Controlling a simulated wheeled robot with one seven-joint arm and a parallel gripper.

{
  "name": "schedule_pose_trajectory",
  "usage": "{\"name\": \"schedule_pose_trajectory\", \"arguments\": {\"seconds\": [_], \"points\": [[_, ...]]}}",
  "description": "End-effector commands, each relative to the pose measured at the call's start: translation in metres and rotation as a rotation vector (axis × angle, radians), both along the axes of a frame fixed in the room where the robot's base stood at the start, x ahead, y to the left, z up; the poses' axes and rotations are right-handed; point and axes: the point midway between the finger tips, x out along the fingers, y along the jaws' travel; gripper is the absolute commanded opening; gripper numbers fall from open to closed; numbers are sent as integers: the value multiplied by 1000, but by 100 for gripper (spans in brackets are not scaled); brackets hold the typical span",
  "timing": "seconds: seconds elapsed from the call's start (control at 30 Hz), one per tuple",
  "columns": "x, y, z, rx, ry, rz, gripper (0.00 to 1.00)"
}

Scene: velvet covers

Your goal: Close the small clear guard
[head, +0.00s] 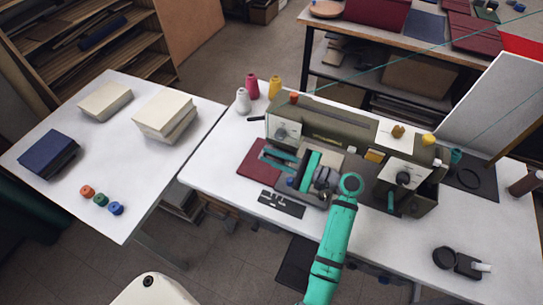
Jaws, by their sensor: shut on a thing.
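The olive-grey sewing machine (330,133) stands on the white table. My teal arm reaches in from the bottom, and its wrist lies low in front of the machine. My gripper (277,160) points left, beneath the machine's left head (285,130). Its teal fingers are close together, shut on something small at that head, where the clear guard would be. The guard itself is too small and clear to make out, so its angle cannot be told. My wrist hides part of the machine bed.
A dark red cover (256,162) lies left of my gripper, and a dark slotted plate (281,204) in front. Thread cones (252,87) stand behind left. A white panel (490,105) rises at the right. The table's front right is mostly clear beside a black round item (444,257).

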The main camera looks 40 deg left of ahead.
Motion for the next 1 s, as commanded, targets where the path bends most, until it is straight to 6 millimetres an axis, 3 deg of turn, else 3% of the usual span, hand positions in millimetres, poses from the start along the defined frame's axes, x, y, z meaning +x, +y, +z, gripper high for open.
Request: {"name": "schedule_pose_trajectory", "arguments": {"seconds": [0.27,1.0], "points": [[3,-1,-4,12,-56,-14,0],[-1,-4,-26,110,-466,-15,0]]}}
